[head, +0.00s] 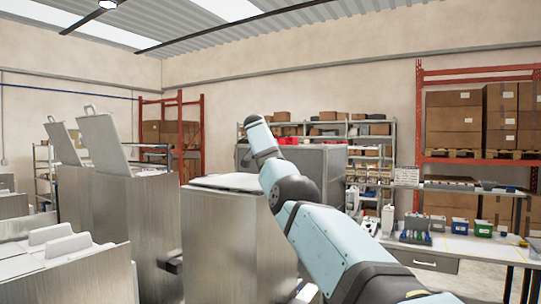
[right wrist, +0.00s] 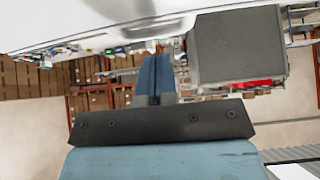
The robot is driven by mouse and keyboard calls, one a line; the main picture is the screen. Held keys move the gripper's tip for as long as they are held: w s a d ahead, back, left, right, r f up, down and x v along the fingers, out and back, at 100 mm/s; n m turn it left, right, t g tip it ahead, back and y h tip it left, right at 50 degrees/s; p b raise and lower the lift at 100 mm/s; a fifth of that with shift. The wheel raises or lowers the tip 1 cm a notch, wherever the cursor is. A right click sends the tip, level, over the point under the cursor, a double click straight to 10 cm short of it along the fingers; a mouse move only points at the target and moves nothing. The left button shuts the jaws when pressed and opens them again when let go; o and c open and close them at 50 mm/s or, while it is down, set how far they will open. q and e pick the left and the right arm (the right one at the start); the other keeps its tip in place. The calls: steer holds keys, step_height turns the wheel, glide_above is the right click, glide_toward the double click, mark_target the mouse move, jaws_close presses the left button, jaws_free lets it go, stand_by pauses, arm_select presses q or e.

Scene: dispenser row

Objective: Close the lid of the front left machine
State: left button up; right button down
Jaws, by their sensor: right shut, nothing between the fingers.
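Steel box-shaped machines stand in the left half of the head view. Two raised, tilted lids show there, a nearer lid (head: 103,143) and another lid (head: 64,142) to its left. The nearer lid rises from a tall steel machine (head: 125,215). I cannot tell for sure which machine is the front left one. My right arm crosses the head view from the lower right; its fingers are not clear there. In the right wrist view, which is upside down, my right gripper (right wrist: 155,68) is shut and empty, apart from any lid. My left gripper is out of view.
A steel machine (head: 240,235) with a flat, lowered top stands beside my right arm. Another machine (head: 75,285) with pale raised shapes on top fills the lower left. A grey cabinet (head: 318,165) stands behind. A white table (head: 470,245) with bins stands at right.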

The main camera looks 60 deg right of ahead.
steer(key=shift+d+f+y, duration=0.2)
steer(key=shift+f+y, duration=0.2)
steer(key=shift+f, duration=0.6)
steer(key=shift+s+a+f, duration=0.1)
steer(key=shift+a+f, duration=0.05)
steer(key=shift+a, duration=0.05)
steer(key=v, duration=1.4)
steer(key=shift+d, duration=0.15)
